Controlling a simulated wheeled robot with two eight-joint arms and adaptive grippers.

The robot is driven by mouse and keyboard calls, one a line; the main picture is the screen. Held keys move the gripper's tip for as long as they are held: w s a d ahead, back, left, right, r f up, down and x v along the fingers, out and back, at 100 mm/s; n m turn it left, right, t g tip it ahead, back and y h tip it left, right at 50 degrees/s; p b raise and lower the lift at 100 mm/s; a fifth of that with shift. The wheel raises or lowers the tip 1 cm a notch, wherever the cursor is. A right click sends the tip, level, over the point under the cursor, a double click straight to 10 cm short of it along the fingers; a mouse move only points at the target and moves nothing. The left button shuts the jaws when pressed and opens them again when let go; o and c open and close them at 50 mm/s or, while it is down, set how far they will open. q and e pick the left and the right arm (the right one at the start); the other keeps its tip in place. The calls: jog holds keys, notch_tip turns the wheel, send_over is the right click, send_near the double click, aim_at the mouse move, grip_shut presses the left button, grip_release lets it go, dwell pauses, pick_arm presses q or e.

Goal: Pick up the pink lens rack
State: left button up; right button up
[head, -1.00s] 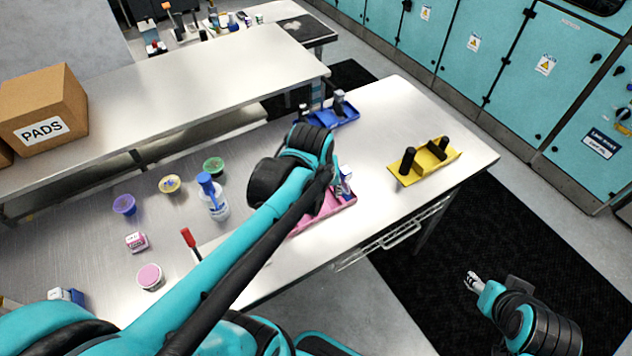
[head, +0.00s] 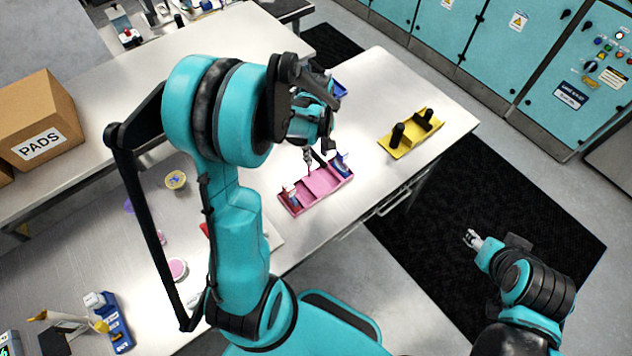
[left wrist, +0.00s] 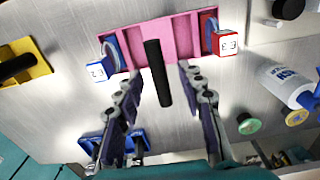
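The pink lens rack (head: 322,186) lies on the front part of the metal table in the head view. It holds a small red-and-white block (head: 290,196) at one end and a blue-and-white block (head: 342,166) at the other. The rack also fills the top middle of the left wrist view (left wrist: 168,42). A black upright handle (left wrist: 157,75) stands out from its middle toward the camera. My left gripper (head: 313,160) is over the rack. In the wrist view its two fingers are apart, one on each side of the handle, without visible contact. My right gripper (head: 472,238) hangs empty off the table; its opening is unclear.
A yellow rack (head: 410,134) with black posts stands to the right. A blue rack (head: 340,90) is behind my left gripper, mostly hidden. A PADS box (head: 40,125) sits on the back bench.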

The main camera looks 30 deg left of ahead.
pick_arm(q)
jog(key=shift+f, duration=0.95)
grip_shut()
jog(key=shift+r, duration=0.1)
